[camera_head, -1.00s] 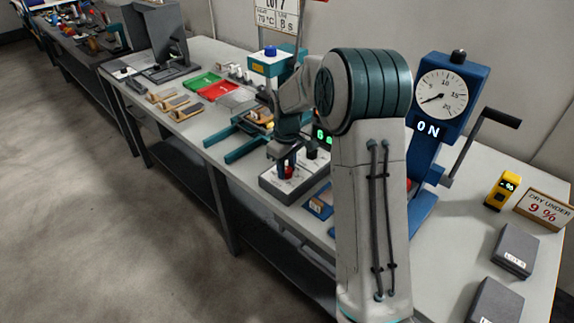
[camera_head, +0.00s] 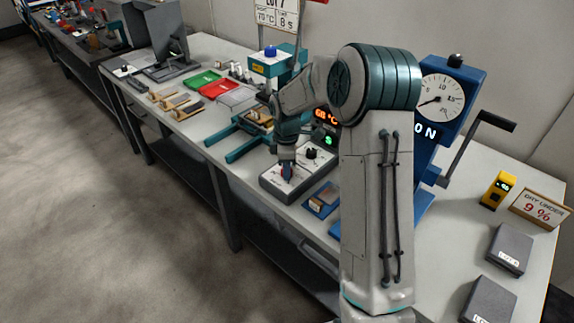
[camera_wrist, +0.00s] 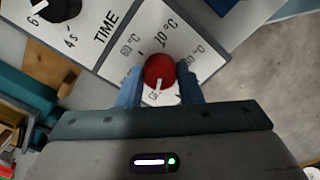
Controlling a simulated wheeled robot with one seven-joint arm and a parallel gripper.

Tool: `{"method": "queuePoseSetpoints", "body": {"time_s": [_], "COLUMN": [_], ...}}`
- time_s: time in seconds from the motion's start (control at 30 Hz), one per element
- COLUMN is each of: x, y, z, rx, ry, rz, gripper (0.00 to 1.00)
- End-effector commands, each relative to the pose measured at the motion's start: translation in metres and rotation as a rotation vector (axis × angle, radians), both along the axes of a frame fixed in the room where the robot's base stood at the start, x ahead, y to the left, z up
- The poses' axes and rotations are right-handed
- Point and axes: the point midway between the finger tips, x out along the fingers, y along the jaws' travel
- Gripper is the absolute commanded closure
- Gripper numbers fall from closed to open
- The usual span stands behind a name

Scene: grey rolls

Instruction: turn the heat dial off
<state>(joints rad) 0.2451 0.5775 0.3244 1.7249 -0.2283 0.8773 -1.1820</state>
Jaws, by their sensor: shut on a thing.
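The red heat dial (camera_wrist: 159,72) sits on a white panel with temperature marks around it. Its white pointer mark faces the bottom of the wrist view, towards a label partly hidden beside my gripper. My gripper (camera_wrist: 160,88) has its two blue fingers on either side of the dial, shut on it. In the head view, my gripper (camera_head: 287,172) is down at the control box (camera_head: 270,186), and the dial is mostly hidden between the fingers. An orange readout (camera_head: 326,116) behind my arm seems to read 68 °C.
A black time dial (camera_head: 311,152) is on the same box and also shows in the wrist view (camera_wrist: 57,8). A teal press frame (camera_head: 243,150) stands left of the box. A blue tray (camera_head: 322,201) lies to its right. A blue gauge stand (camera_head: 447,95) with a crank is further right.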

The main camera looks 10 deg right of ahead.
Motion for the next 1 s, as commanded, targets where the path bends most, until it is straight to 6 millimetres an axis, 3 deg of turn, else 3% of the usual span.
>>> {"method": "queuePoseSetpoints", "body": {"time_s": [0.57,0.6,0.67,1.0], "x": [0.0030,0.0030,0.0025,0.0012], "y": [0.0004,0.0004,0.0004,0.0000], "z": [0.0030,0.0030,0.0026,0.0044], "rx": [0.001,0.001,0.000,0.000], "ry": [-0.011,-0.011,-0.009,-0.004], "rz": [0.032,0.032,0.032,0.030], "gripper": [0.91,0.59,0.46,0.46]}}
